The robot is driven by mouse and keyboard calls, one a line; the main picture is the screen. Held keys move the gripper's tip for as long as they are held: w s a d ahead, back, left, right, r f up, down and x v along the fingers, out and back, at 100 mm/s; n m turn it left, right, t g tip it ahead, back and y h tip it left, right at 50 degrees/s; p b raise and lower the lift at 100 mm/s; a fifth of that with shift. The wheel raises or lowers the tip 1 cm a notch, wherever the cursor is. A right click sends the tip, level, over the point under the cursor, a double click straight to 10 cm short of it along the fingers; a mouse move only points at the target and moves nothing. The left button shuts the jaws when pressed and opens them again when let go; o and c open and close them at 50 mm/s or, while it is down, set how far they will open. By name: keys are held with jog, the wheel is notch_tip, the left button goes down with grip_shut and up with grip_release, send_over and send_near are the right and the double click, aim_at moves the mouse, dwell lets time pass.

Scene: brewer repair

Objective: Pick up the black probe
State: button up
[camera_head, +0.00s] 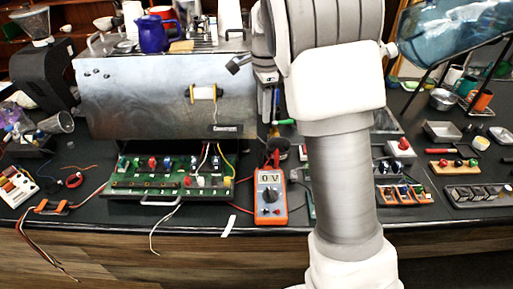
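An orange multimeter (270,197) reading "0V" lies near the front edge of the table, left of my arm. Small red parts show at its top edge. A dark object (279,144) lies just behind it; I cannot tell whether it is the black probe. No black probe can be clearly made out, and my arm hides part of the table. My gripper (268,112) hangs above the table at the right end of the metal brewer, behind the multimeter. Its fingers are small and partly hidden, so their opening cannot be judged.
The metal brewer (140,105) stands at the back left, with a green circuit board (150,187) before it. A blue jug (152,35) stands on top. Loose wires (35,235) hang over the front edge. Component trays (480,195) and a metal bowl (443,99) are at the right.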

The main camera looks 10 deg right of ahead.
aim_at(261, 150)
jog(key=f, duration=1.2)
jog(key=shift+w+f+p, duration=0.25)
jog(key=shift+f+p, duration=0.05)
jog(key=shift+f, duration=0.05)
jog(key=shift+s+a+f+p, duration=0.1)
jog(key=shift+f+p, duration=0.15)
jog(key=shift+f, duration=1.1)
jog(key=shift+s+a+f+p, duration=0.1)
jog(key=shift+f+p, duration=0.1)
jog(key=shift+f, duration=1.1)
grip_shut()
